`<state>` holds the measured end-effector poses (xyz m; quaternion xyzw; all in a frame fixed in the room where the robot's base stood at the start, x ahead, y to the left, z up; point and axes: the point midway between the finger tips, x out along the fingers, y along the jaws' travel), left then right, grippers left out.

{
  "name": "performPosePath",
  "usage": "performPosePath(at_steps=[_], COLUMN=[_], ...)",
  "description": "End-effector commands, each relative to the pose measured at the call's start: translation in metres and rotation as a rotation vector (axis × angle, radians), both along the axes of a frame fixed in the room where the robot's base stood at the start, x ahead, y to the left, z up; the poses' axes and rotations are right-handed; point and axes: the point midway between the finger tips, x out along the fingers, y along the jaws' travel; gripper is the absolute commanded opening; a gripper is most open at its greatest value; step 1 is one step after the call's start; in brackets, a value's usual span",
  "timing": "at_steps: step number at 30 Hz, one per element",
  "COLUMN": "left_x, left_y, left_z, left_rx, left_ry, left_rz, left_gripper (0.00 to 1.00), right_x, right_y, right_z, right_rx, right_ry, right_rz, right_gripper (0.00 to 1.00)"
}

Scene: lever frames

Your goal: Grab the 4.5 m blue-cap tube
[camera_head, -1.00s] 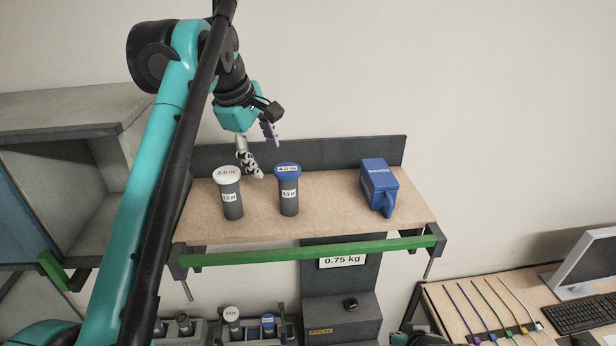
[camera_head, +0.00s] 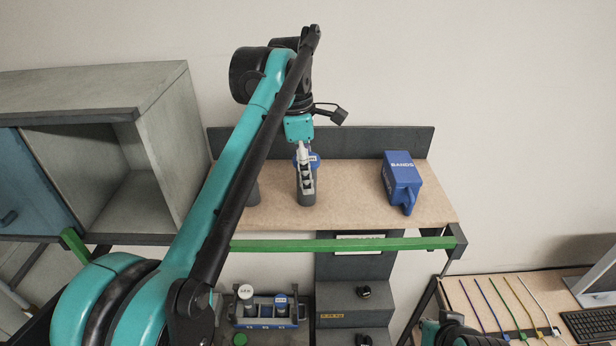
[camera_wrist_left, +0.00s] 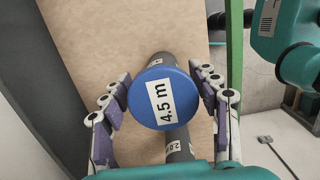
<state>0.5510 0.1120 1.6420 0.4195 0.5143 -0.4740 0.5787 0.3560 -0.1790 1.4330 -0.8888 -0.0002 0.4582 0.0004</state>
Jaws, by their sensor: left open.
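The 4.5 m blue-cap tube (camera_head: 307,198) stands upright on the wooden shelf, partly hidden behind my left gripper (camera_head: 304,168) in the head view. In the left wrist view its blue cap (camera_wrist_left: 160,97) shows the label "4.5 m". My left gripper (camera_wrist_left: 163,82) is open there, with one finger on each side of the cap. Gaps show between fingers and cap. A second grey tube (camera_head: 254,192) stands to the left, mostly hidden by my arm. A grey tube with a label starting "2.0" (camera_wrist_left: 179,142) shows below the cap in the wrist view.
A blue box marked "BANDS" (camera_head: 402,180) stands at the shelf's right. A green bar (camera_head: 290,245) runs along the front edge. A rack (camera_head: 266,323) with capped tubes sits below. A grey cabinet (camera_head: 165,150) is at left. The shelf between tube and box is clear.

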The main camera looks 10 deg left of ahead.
Motion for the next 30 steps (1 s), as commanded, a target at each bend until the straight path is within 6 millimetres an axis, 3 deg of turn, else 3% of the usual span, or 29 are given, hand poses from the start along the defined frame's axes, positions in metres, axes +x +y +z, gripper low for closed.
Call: performPosePath(at_steps=[4, 11, 17, 30], left_x=[-0.0006, -0.0004, -0.0003, -0.0002], left_y=[-0.0013, -0.0013, -0.0012, -0.0012], left_z=[-0.0109, -0.0123, -0.0122, -0.0089], left_rx=[0.000, 0.000, 0.000, 0.000], left_ry=[0.000, 0.000, 0.000, 0.000], left_rz=[0.000, 0.000, 0.000, 0.000], left_gripper=[0.61, 0.61, 0.08, 0.06], right_x=[0.0000, 0.0000, 0.0000, 0.0000], right_y=[0.0000, 0.0000, 0.0000, 0.0000], right_z=[0.0017, 0.0014, 0.0014, 0.0007], right_rx=[0.000, 0.000, 0.000, 0.000], right_ry=[0.000, 0.000, 0.000, 0.000], right_rz=[0.000, 0.000, 0.000, 0.000], right_gripper=[0.00, 0.00, 0.00, 0.00])
